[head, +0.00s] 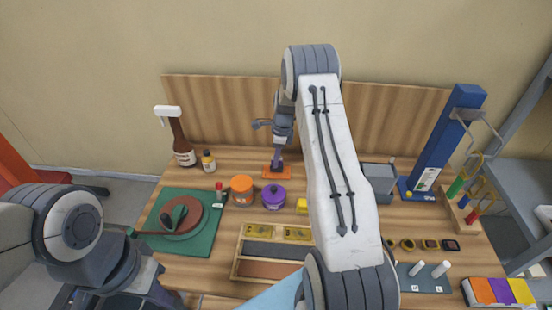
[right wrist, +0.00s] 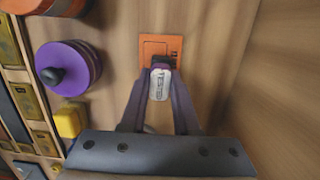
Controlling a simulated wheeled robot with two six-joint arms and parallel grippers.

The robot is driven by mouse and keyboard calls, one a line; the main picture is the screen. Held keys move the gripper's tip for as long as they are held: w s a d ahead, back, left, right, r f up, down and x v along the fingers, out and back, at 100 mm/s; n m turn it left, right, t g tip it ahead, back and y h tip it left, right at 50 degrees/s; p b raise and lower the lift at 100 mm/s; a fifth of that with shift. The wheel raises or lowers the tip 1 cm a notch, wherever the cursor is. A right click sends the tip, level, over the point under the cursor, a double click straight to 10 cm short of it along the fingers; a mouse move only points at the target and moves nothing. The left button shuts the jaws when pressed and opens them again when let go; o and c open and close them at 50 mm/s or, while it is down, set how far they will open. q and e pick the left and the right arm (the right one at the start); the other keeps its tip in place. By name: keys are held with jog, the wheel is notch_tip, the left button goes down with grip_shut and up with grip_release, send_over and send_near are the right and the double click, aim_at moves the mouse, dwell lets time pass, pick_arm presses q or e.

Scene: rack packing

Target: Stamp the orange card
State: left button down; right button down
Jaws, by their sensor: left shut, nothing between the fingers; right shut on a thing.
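The orange card (head: 275,172) lies flat on the wooden bench near its back board; it also shows in the right wrist view (right wrist: 153,46). My right gripper (head: 279,160) is directly above the card. Its purple fingers are shut on a stamp (right wrist: 161,84) with a pale lettered label. The stamp stands over the card's near edge in the right wrist view, and its dark foot hides part of the card. I cannot tell whether it touches. My left arm comes in at lower left, but its fingers are out of the picture.
A purple pot (head: 273,198) and an orange pot (head: 242,189) stand close to the card. A yellow block (head: 302,206) and a wooden tray (head: 236,262) lie nearer. Ink pads (head: 430,244) and a blue stand (head: 440,145) are at right. Bare bench lies right of the card.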

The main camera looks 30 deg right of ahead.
jog(key=shift+f, duration=0.45)
dwell(0.3)
jog(key=shift+f, duration=0.15)
dwell(0.8)
jog(key=shift+r+p, duration=2.4)
jog(key=shift+r, duration=1.2)
